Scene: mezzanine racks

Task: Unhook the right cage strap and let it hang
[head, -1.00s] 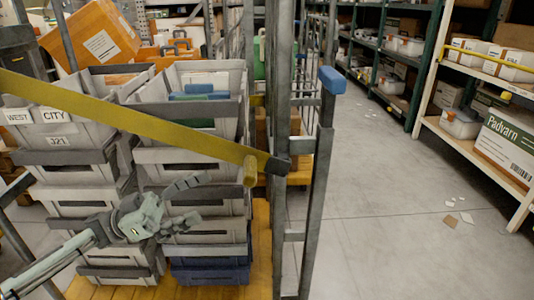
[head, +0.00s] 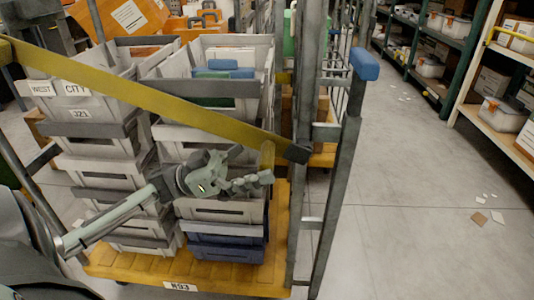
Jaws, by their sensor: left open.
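The yellow cage strap (head: 150,96) slants across the cage front from upper left down to the right post (head: 314,180). Its dark end fitting (head: 298,153) is at that post, and the strap looks taut. A short yellow tab (head: 267,156) hangs from the strap just left of the fitting. My left gripper (head: 256,166) is open and empty below the strap, with its fingers pointing right toward the tab. Whether a finger touches the tab is unclear. My right gripper is out of view.
Stacked grey crates (head: 207,150) stand behind the strap and my left gripper on a yellow cage base (head: 210,276). A blue-capped post (head: 365,64) stands at the right.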

